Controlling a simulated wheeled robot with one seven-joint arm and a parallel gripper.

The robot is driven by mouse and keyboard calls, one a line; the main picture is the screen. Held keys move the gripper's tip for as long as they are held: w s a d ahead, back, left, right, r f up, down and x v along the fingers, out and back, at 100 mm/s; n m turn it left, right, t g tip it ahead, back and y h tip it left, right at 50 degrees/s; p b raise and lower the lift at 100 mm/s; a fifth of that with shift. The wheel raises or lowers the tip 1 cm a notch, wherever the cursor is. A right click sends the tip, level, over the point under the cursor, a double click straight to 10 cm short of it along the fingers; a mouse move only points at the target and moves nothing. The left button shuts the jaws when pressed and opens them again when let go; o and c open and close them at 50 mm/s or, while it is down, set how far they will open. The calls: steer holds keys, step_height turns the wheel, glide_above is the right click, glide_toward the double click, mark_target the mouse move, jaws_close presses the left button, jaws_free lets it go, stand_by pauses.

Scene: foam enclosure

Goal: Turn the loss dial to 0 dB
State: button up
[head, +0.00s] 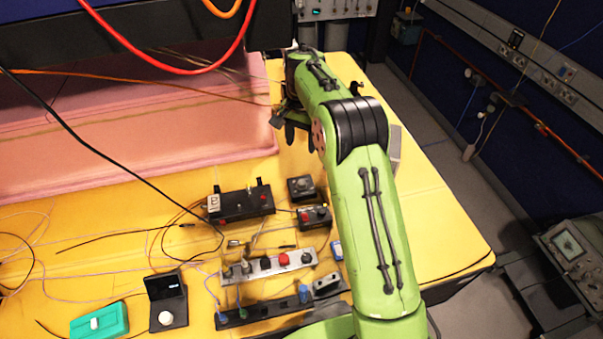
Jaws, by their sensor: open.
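Several small devices with knobs stand on the yellow table; no lettering is readable, so I cannot tell which one carries the loss dial. A teal box (99,322) with a white knob (94,323) is at the front left. Beside it is a black unit (167,299) with a small screen and a pale round knob (165,318). A small black box (300,188) with a dark knob is farther back. My gripper (291,134) is open at the far end of my green arm, beyond these devices and near the pink foam. Its fingertips are partly hidden, and nothing shows between them.
Pink foam blocks (130,125) fill the back left. A black box (240,203), a box with a red button (314,217), a metal strip with knobs (268,267) and a black strip with posts (265,311) crowd the middle. Loose wires cross the left side.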

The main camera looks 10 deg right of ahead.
steer(key=m, duration=0.2)
glide_toward(302, 182)
step_height(302, 182, down, 9)
steer(key=shift+r+b, duration=0.15)
steer(key=shift+b, duration=0.15)
jaws_close()
